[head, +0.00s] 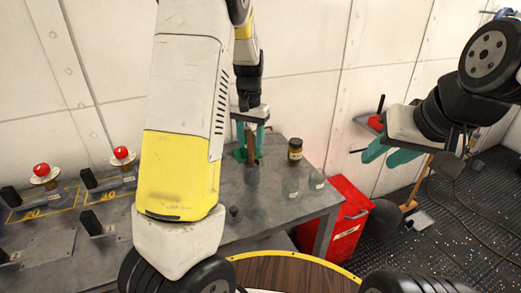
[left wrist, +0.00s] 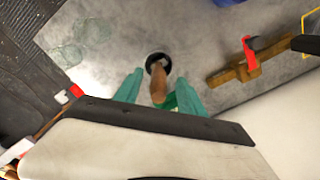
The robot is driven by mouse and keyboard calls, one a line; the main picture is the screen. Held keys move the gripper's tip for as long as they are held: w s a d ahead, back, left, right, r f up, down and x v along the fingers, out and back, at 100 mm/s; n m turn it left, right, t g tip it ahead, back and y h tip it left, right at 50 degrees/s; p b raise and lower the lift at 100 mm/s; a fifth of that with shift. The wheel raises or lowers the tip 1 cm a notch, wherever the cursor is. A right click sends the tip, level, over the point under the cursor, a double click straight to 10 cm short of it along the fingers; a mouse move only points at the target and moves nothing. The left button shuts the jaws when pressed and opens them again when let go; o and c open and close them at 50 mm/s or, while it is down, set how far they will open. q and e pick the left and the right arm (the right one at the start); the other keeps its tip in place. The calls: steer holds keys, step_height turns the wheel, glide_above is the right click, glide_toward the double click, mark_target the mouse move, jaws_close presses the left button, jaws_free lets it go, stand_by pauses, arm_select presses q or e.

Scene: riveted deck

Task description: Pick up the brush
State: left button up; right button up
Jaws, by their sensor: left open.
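The brush (head: 251,142) shows as a brown handle over the grey table, its lower end at a dark round piece. In the left wrist view the brown handle (left wrist: 158,85) points toward a black ring (left wrist: 158,63); I cannot tell whether this is a holder or part of the brush. My left gripper (head: 251,138) is open, with its teal fingers on either side of the handle. In the left wrist view the left gripper (left wrist: 160,92) shows a gap beside the handle. My right gripper (head: 388,156) appears open and empty, right of the table.
A dark jar (head: 295,149) and two clear glasses (head: 290,188) (head: 317,180) stand right of the brush. A red cabinet (head: 345,218) is beside the table. Red buttons (head: 122,153) are at left. A wooden piece with a red part (left wrist: 243,68) lies nearby.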

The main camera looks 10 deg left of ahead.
mark_target(251, 165)
arm_select(q)
step_height(251, 165, down, 3)
steer(key=shift+d+f, duration=0.1)
steer(key=shift+f, duration=0.1)
steer(key=shift+c, duration=0.2)
jaws_close()
steer(key=shift+r, duration=0.15)
